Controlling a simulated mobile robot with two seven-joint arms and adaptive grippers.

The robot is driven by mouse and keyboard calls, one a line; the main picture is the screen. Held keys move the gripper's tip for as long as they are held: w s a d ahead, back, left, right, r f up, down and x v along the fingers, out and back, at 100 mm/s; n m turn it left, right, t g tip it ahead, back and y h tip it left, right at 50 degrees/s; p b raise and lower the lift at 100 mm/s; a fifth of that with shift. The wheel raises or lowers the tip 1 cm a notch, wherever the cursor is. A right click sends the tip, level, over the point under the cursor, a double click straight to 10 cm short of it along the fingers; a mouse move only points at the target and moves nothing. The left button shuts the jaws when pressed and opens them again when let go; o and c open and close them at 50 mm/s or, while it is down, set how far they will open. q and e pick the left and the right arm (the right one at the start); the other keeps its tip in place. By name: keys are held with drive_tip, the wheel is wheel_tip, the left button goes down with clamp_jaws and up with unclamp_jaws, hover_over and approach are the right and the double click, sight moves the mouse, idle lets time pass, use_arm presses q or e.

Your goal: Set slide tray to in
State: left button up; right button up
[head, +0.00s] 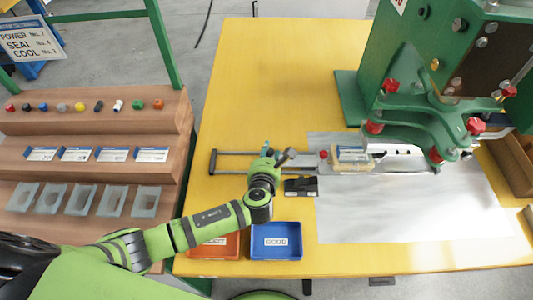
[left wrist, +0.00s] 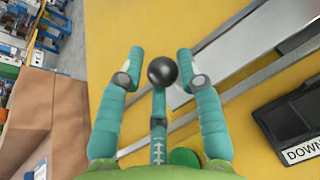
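The slide tray (head: 385,161) is a pale metal plate on two long rails (head: 232,152) on the yellow table. The plate reaches to the right toward the green press, and the rails run bare to the left. A tan and white part (head: 352,158) sits on it beside a red knob (head: 323,154). My left gripper (head: 278,155) is over the rails at the plate's left end. In the left wrist view its teal fingers (left wrist: 163,68) are spread on both sides of a black ball knob (left wrist: 162,71). I cannot tell whether they touch it. My right gripper is not in view.
The green press (head: 440,70) with red knobs stands over the tray's right end. A black label block (head: 301,187) is just in front of the rails. An orange bin (head: 214,246) and a blue bin (head: 276,241) sit at the front edge. The table behind the rails is clear.

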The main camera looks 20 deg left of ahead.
use_arm(q)
drive_tip(key=shift+s, duration=0.2)
drive_tip(key=v, duration=1.1)
drive_tip(key=shift+s+r, duration=0.15)
drive_tip(key=shift+s, duration=0.15)
